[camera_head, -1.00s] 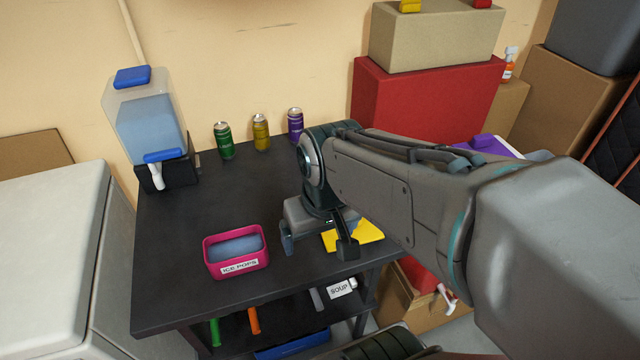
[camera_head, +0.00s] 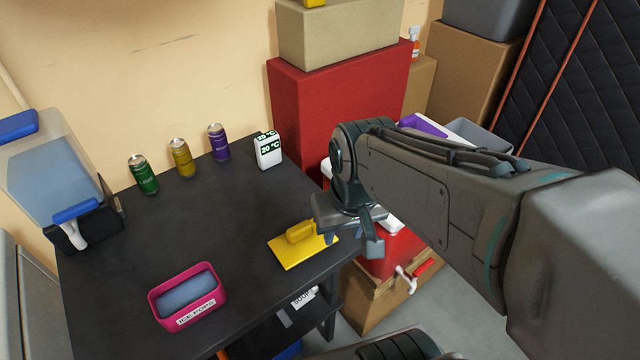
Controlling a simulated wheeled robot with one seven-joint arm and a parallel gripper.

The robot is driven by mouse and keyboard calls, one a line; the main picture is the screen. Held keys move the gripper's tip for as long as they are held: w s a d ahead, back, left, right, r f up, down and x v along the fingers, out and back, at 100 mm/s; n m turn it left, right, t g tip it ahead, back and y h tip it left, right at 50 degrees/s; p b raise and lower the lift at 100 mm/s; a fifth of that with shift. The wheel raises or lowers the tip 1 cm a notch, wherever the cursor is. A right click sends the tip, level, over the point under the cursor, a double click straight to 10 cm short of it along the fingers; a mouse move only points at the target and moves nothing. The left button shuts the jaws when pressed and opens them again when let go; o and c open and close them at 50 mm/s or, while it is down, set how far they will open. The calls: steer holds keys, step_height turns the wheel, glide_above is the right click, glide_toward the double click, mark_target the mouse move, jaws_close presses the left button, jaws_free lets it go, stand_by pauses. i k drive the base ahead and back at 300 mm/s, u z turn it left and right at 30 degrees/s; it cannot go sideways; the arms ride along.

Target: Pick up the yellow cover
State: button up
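The yellow cover (camera_head: 290,252), a flat plate with a raised handle (camera_head: 300,231) on top, lies on the black table near its right edge. My gripper (camera_head: 351,247) points down just right of the cover in the picture, by the table's right edge. Its two fingers are spread apart, with nothing seen between them. The left finger shows close to the cover's right corner; I cannot tell the height between them.
The black table (camera_head: 225,225) holds a pink ice pops bin (camera_head: 188,297), green (camera_head: 143,174), yellow (camera_head: 181,157) and purple (camera_head: 218,142) cans, a white 20 °C display (camera_head: 268,150) and a drink dispenser (camera_head: 50,165). Boxes, including a red one (camera_head: 340,110), stand behind and right.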

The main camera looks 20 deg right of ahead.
mark_target(301, 241)
steer(key=z, duration=1.5)
steer(key=k, duration=1.05)
steer(key=u, duration=0.95)
steer(key=i, duration=0.5)
steer(key=u, duration=0.1)
